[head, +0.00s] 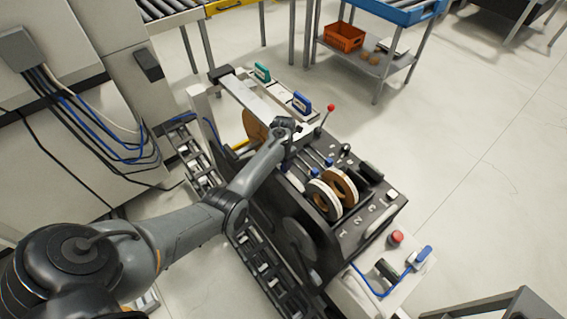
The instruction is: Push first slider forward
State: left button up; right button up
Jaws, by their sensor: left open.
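The edge banding machine (385,210) has a dark top with several sliders on thin rods. Blue slider knobs (314,172) show in front of the tape rolls, and another blue knob (287,167) shows close to my gripper. I cannot tell which one is the first slider. My left gripper (290,151) is open over the sliders, pointing down. It is small and dark here, and I cannot tell whether it touches a slider. My right gripper is not in view.
White and brown tape rolls (340,186) stand on the machine beside the sliders. A red-tipped lever (331,108) rises behind them. A red button (396,237) sits at the front right. A cart with an orange crate (344,37) stands at the back. Floor at right is clear.

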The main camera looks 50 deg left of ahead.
pick_arm(q)
notch_tip(320, 180, up, 10)
jog(key=p, duration=0.1)
jog(key=shift+f+p, duration=0.25)
jog(key=shift+p, duration=0.05)
dwell(0.3)
